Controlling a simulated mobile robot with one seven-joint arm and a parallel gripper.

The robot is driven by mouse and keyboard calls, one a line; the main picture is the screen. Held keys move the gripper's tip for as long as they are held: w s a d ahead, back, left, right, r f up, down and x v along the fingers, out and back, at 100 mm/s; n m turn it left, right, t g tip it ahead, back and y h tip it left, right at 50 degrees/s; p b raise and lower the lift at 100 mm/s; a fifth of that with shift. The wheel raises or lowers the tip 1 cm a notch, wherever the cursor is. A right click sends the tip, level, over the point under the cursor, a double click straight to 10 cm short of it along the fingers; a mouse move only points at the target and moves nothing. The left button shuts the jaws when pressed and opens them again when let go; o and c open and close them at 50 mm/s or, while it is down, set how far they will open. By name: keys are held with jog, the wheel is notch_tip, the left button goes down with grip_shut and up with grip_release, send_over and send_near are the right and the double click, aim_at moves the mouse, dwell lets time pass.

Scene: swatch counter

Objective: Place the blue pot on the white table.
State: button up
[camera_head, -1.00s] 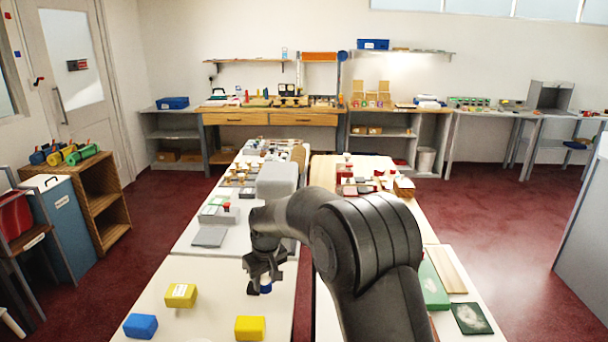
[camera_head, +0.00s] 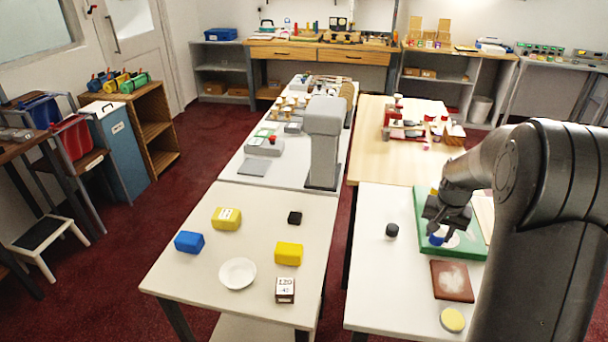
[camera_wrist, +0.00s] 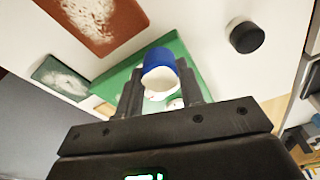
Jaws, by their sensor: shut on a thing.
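My gripper (camera_head: 442,226) is shut on a small blue pot (camera_head: 437,239). In the wrist view the blue pot (camera_wrist: 160,66) sits between the two fingers (camera_wrist: 160,92), with white showing below its blue part. In the head view the pot is over the green board (camera_head: 452,250) on the right white table (camera_head: 375,285). I cannot tell whether it touches the board. The green board (camera_wrist: 183,54) lies behind the pot in the wrist view.
A dark-lidded pot (camera_head: 391,231) stands left of my gripper. A brown swatch panel (camera_head: 452,281) and a yellow-topped jar (camera_head: 452,319) lie nearer. The table's front left is clear. A pale left table (camera_head: 190,268) holds blocks and a white dish (camera_head: 238,273).

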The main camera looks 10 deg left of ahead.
jog(key=a+n, duration=0.2)
jog(key=a, duration=0.4)
jog(key=w+a+n, duration=0.1)
jog(key=a+n, duration=0.1)
jog(key=a, duration=0.4)
jog(key=a+n+y, duration=0.1)
jog(key=a+n, duration=0.1)
jog(key=a, duration=0.5)
jog(key=shift+w+a+r, duration=0.1)
jog(key=shift+w, duration=0.25)
jog(key=s+a+n, duration=0.2)
jog(key=a+n, duration=0.1)
jog(key=a, duration=0.7)
jog(key=s+a+n, duration=0.3)
jog(key=a, duration=0.6)
send_over(254, 252)
jog(key=d, duration=0.1)
jog(key=shift+g+y, duration=0.3)
jog(key=shift+y, duration=0.1)
jog(key=f, duration=0.6)
jog(key=shift+s+f, duration=0.15)
jog(key=shift+s, duration=0.05)
jog(key=shift+a+f, duration=0.3)
jog(key=shift+a, duration=0.05)
jog(key=shift+f, duration=1.9)
jog(key=shift+f, duration=0.2)
jog(key=o, duration=1)
